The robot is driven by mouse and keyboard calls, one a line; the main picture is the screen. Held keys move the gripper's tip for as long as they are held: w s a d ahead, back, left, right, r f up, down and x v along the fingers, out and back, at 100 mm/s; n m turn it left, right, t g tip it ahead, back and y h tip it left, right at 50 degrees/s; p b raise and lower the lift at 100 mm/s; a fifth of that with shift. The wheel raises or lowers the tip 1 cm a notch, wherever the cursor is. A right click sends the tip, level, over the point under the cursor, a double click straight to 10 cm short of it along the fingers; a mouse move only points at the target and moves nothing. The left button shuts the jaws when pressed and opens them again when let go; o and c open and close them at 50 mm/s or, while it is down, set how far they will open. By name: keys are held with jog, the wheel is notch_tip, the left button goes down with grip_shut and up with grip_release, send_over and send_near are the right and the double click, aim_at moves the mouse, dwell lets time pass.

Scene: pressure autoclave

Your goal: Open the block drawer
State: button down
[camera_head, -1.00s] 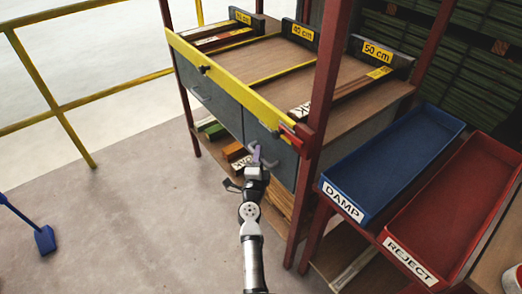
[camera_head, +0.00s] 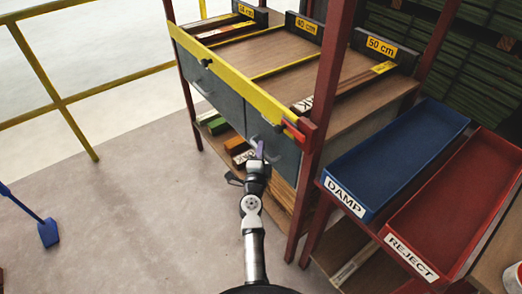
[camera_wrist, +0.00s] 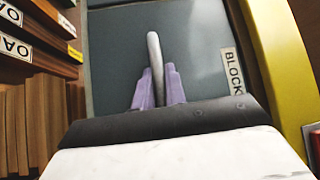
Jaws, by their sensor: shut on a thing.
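The block drawer (camera_head: 283,150) is a grey front under the yellow rail, on the right half of the rack. In the wrist view its grey face (camera_wrist: 205,30) carries a label (camera_wrist: 236,71) that reads "BLOCK". Its handle (camera_wrist: 154,50) is a pale curved bar that runs between my fingers. My gripper (camera_wrist: 157,88) has purple fingers, one on each side of the handle, and is shut on it. In the head view my gripper (camera_head: 260,150) is at the drawer front. The drawer looks closed, though my gripper hides part of it.
A second grey drawer (camera_head: 213,95) is to the left. Above runs a yellow rail (camera_head: 235,82) with a red piece at its right end. Wooden blocks (camera_head: 232,144) lie on the shelf below. Blue DAMP (camera_head: 400,160) and red REJECT trays (camera_head: 455,205) stand right. Open floor (camera_head: 130,210) lies left.

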jog(key=s+a+p, duration=0.5)
jog(key=s+a, duration=0.8)
jog(key=a, duration=0.5)
jog(key=c, duration=1.5)
grip_release()
jog(key=shift+o, duration=0.2)
